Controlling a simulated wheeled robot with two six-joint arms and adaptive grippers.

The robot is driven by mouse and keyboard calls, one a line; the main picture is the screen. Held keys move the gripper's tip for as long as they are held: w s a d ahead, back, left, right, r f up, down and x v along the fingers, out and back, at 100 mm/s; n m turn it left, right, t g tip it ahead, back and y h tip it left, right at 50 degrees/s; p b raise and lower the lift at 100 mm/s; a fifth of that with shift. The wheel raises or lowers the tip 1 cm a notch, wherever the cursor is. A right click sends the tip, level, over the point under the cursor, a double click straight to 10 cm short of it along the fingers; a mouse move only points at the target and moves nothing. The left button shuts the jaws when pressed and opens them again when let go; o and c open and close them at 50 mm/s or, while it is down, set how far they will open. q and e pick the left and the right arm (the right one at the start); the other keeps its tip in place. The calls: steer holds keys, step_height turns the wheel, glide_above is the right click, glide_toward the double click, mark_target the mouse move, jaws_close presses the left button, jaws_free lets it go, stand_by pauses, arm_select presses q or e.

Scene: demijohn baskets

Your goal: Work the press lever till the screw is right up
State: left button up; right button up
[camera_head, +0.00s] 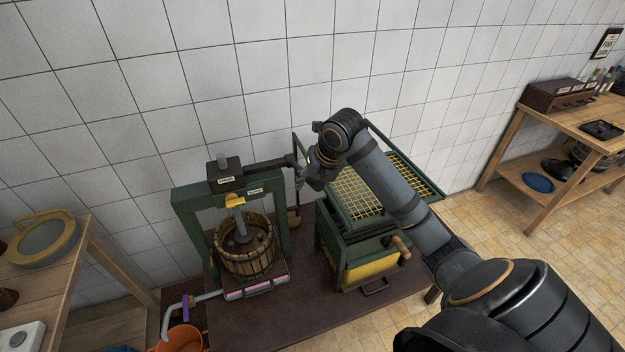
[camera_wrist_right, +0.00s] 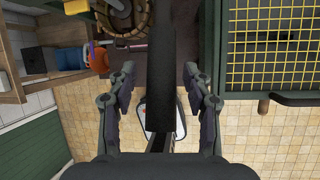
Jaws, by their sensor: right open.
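The green press (camera_head: 190,222) stands on a dark red bench at the left of centre in the head view. Its grey screw (camera_head: 239,222) runs from the crossbeam down into the slatted wooden basket (camera_head: 262,266), and a short stub stands above the dark head block (camera_head: 226,179). The dark press lever (camera_head: 268,166) sticks out rightward from the head block. My right gripper (camera_head: 303,176) is at the lever's outer end. In the right wrist view the lever (camera_wrist_right: 160,62) lies between the open fingers, with gaps on both sides. My left gripper is out of view.
A green crusher (camera_head: 338,238) with a yellow grid and wooden crank handle stands close to the press's right. An orange bucket (camera_head: 180,340) is below the spout. Wooden tables (camera_head: 62,262) are at left and far right (camera_head: 548,118). The tiled wall is close behind.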

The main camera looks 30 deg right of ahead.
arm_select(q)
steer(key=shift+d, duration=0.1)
arm_select(e)
jaws_close()
